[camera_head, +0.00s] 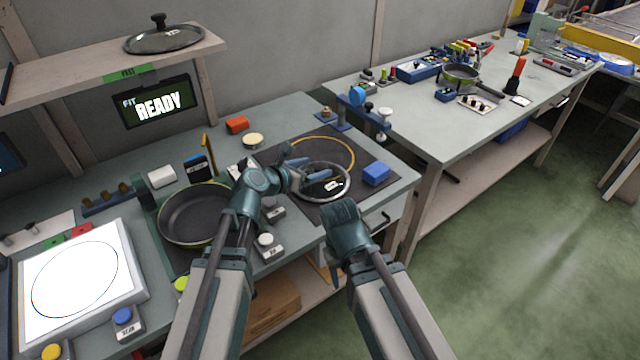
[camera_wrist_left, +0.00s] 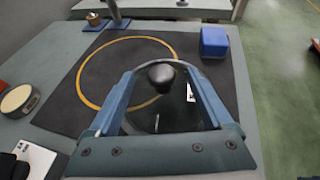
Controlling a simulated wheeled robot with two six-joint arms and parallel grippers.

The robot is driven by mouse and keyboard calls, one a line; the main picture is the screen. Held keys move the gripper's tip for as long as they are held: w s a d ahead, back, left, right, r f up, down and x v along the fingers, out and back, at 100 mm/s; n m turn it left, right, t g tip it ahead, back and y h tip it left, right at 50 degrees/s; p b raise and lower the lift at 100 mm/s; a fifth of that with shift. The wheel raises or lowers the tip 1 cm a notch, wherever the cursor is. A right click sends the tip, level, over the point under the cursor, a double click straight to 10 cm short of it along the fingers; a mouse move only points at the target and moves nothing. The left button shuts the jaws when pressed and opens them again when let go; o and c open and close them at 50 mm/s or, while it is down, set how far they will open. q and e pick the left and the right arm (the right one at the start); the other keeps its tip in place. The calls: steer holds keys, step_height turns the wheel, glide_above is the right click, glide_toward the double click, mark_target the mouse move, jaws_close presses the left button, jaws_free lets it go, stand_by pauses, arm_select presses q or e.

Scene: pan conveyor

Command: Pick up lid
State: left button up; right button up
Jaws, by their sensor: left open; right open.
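A glass lid with a pale rim (camera_head: 346,191) lies on the dark mat (camera_head: 374,150), partly over the yellow ring (camera_head: 350,148). In the left wrist view, its black knob (camera_wrist_left: 161,76) stands between the fingers of my left gripper (camera_wrist_left: 160,80), which is open above the lid. In the head view my left gripper (camera_head: 299,171) reaches over the lid's left part. I cannot tell whether the fingers touch the knob. My right gripper (camera_head: 345,220) is open, in front of the table edge, below and right of the lid. Another lid (camera_head: 163,38) sits on the upper shelf.
A blue block (camera_head: 376,174) stands on the mat right of the lid. A black pan (camera_head: 194,214) sits left of my left arm. A "READY" screen (camera_head: 157,104) is behind. A second table (camera_head: 420,117) with tools stands at right.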

mark_target(326, 166)
arm_select(q)
steer(key=shift+x, duration=0.85)
steer(key=shift+f, duration=0.1)
steer(key=b+x, duration=0.1)
steer(key=x, duration=0.1)
steer(key=b+x, duration=0.1)
steer(key=x, duration=0.1)
steer(key=shift+w+d+f, duration=0.1)
steer(key=shift+d+f, duration=0.05)
steer(key=shift+f, duration=0.2)
steer(key=shift+w+d+b, duration=0.25)
steer(key=shift+b, duration=0.1)
jaws_close()
